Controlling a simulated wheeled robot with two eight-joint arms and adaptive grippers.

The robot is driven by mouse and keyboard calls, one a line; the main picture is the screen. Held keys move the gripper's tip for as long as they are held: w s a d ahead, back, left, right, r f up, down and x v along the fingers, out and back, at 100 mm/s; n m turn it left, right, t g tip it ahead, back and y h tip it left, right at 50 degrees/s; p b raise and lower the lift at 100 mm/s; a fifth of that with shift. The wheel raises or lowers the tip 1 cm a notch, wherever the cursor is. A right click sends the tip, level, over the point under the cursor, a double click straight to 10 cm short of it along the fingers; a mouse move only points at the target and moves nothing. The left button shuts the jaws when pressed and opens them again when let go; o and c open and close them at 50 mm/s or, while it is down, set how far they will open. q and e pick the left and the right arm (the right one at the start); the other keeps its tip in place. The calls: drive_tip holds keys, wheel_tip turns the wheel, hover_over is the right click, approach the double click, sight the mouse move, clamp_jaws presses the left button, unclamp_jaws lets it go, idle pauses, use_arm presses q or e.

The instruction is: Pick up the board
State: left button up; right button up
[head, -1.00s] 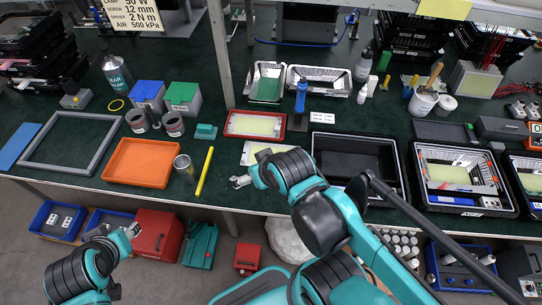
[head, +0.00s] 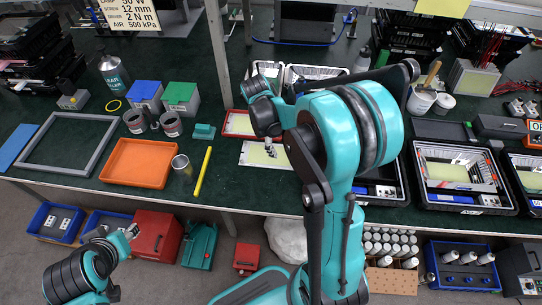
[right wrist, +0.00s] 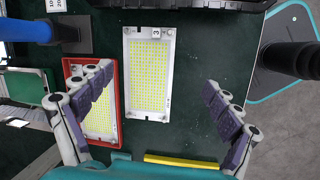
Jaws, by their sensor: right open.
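A white-framed board (head: 252,158) with a yellow grid of LEDs lies flat on the dark green bench, partly hidden by my right gripper. The right wrist view shows this board (right wrist: 148,80) whole, with a small tag marked 3 near one end. My right gripper (head: 270,146) is above the board, open and empty. In the right wrist view its fingers (right wrist: 156,82) are spread wide, one on each side of the board and apart from it. My left gripper (head: 131,231) is low at the left, in front of the bench; its jaws are too small to judge.
A red tray (right wrist: 69,68) with a similar board lies close beside the board, under one finger. A yellow bar (head: 203,172), a metal can (head: 182,166) and an orange tray (head: 138,163) lie to the left. Black housings (head: 462,205) stand at right.

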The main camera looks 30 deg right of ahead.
drive_tip(key=n+g, duration=0.2)
hover_over(289, 161)
drive_tip(key=w+a, duration=0.1)
wheel_tip(289, 161, down, 7)
drive_tip(key=shift+d+f, duration=0.1)
drive_tip(key=shift+f, duration=0.3)
drive_tip(key=b+x, duration=0.1)
drive_tip(key=x, duration=0.1)
drive_tip(key=shift+s+d+f, duration=0.15)
drive_tip(key=shift+s+f, duration=0.05)
drive_tip(key=shift+f, duration=0.05)
drive_tip(key=b+x, duration=0.1)
drive_tip(key=x, duration=0.1)
drive_tip(key=b+x, duration=0.1)
drive_tip(key=x, duration=0.1)
drive_tip(key=shift+s+d+f, duration=0.1)
drive_tip(key=shift+s+d, duration=0.1)
drive_tip(key=shift+s, duration=0.25)
drive_tip(key=shift+d+f, duration=0.15)
drive_tip(key=shift+f, duration=0.15)
drive_tip(key=shift+r, duration=0.1)
drive_tip(key=c, duration=2.1)
